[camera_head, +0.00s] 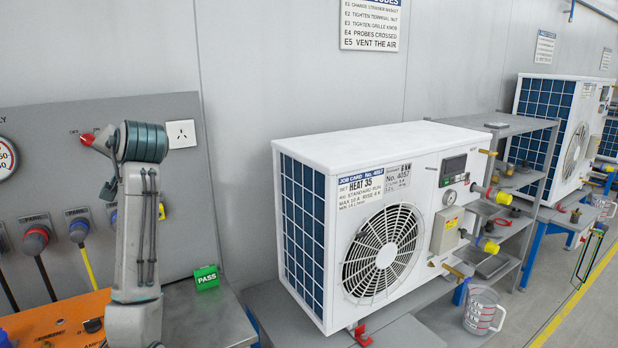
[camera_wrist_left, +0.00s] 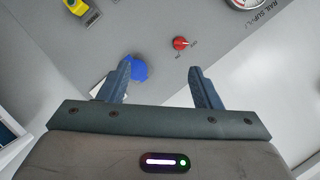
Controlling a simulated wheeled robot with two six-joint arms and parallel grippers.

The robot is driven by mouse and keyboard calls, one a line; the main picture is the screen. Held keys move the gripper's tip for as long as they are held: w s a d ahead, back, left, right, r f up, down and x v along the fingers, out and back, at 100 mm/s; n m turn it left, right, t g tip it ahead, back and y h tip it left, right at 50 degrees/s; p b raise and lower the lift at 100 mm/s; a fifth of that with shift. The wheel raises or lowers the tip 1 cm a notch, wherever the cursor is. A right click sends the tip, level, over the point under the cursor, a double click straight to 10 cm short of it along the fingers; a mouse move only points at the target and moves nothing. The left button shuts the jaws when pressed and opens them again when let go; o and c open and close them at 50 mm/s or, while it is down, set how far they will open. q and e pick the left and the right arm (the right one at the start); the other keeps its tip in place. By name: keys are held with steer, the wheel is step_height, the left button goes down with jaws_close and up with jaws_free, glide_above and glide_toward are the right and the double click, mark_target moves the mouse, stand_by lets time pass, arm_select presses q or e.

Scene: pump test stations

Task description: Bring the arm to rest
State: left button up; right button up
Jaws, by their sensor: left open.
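My left arm (camera_head: 140,235) stands upright at the left of the head view, in front of the grey panel. Its top, with dark green ribs, is by the red knob on the panel; its jaws cannot be made out there. In the left wrist view my left gripper (camera_wrist_left: 161,86) is open, with nothing between its two fingers. Beyond the fingers is the grey panel (camera_wrist_left: 150,30) with a red knob (camera_wrist_left: 180,43) and a blue round part (camera_wrist_left: 138,69), partly behind one finger. My right gripper is in neither view.
A white heat pump unit (camera_head: 385,245) stands on the bench to the right. A green PASS block (camera_head: 206,277) lies on the grey bench beside my arm. An orange box (camera_head: 55,325) is at lower left. A clear jug (camera_head: 483,310) stands lower right.

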arm_select(q)
steer(key=s+d+f+g+h, duration=0.15)
steer(key=s+f, duration=0.25)
steer(key=f, duration=0.8)
steer(key=s+d+f+m+h, duration=0.15)
steer(key=s+f, duration=0.35)
steer(key=f, duration=0.8)
steer(key=s+d+f+g+h, duration=0.15)
steer(key=s+f, duration=0.25)
steer(key=f, duration=0.8)
steer(key=s+d+f+g+h, duration=0.1)
steer(key=s+d+f+h, duration=0.3)
steer(key=s, duration=0.7)
steer(key=s+d+f+g+y, duration=0.1)
steer(key=s+f, duration=0.5)
steer(key=s, duration=0.5)
steer(key=s+d+f+g+h, duration=0.1)
steer(key=s+d+f+h, duration=0.3)
steer(key=s, duration=0.7)
steer(key=a+f+g+y, duration=0.1)
steer(key=a+f, duration=0.1)
steer(key=f, duration=1.4)
steer(key=a+f+g+y, duration=0.1)
steer(key=a+f, duration=0.1)
steer(key=f, duration=1.4)
steer(key=s+f+n, duration=0.1)
steer(key=s+f, duration=1.7)
steer(key=shift+s+a+f+g, duration=0.15)
steer(key=shift+a+f+g, duration=0.2)
steer(key=shift+a+g, duration=0.1)
